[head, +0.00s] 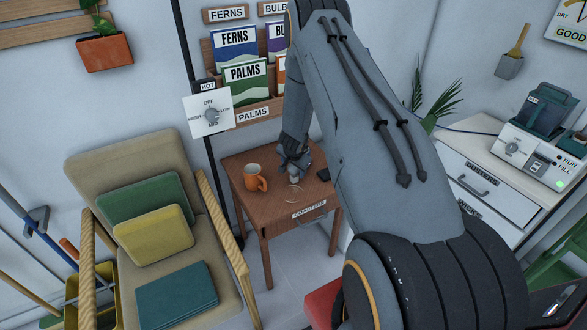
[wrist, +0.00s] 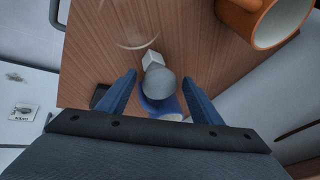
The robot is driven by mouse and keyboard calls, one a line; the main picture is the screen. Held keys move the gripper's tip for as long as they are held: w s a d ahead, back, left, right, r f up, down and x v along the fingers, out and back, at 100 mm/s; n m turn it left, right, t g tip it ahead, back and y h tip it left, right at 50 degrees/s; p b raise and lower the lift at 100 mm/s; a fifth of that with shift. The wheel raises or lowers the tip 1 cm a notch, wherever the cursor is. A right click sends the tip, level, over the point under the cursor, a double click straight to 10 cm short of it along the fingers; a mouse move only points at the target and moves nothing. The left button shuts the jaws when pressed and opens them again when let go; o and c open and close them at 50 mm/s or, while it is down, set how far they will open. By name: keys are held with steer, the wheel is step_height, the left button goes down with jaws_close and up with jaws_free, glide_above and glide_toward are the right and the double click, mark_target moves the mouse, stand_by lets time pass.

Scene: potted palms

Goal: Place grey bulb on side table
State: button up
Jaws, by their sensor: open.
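The grey bulb (wrist: 160,84) is between the two spread fingers of my gripper (wrist: 158,77) in the wrist view, with its small white end pointing away from my palm. It is at the wooden side table (wrist: 95,60); the bulb looks to be on or just over the top. A gap shows between each finger and the bulb. In the head view my gripper (head: 293,160) is low over the side table (head: 258,200), and a small pale part of the bulb (head: 294,179) shows under it. A blue round thing (wrist: 150,104) lies partly hidden behind the bulb.
An orange mug (head: 255,179) stands on the table left of my gripper; it also shows in the wrist view (wrist: 245,20). A dark flat object (head: 323,173) lies to the right. A pale ring mark (head: 293,196) is on the tabletop. A cushioned chair (head: 130,155) stands left.

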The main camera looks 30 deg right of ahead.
steer(key=shift+r, duration=0.1)
steer(key=shift+r, duration=0.2)
steer(key=s+a+r+n+y, duration=0.1)
steer(key=s+a+r+n, duration=0.1)
steer(key=s+a+r, duration=0.5)
steer(key=s+a+r+n+y, duration=0.1)
steer(key=s+a+r+n, duration=0.2)
steer(key=r, duration=0.6)
steer(key=s+a+r+n+y, duration=0.1)
steer(key=s+a+r+n, duration=0.1)
steer(key=s+a+r, duration=0.4)
steer(key=s+a+r+n+g, duration=0.1)
steer(key=s+a+r+n, duration=0.2)
steer(key=s, duration=0.6)
steer(key=s+a+r+n+g, duration=0.2)
steer(key=s+a+r, duration=0.1)
steer(key=s, duration=0.5)
steer(key=shift+s+r+n+b, duration=0.35)
steer(key=shift+r+n+b, duration=0.05)
steer(key=shift+r, duration=0.35)
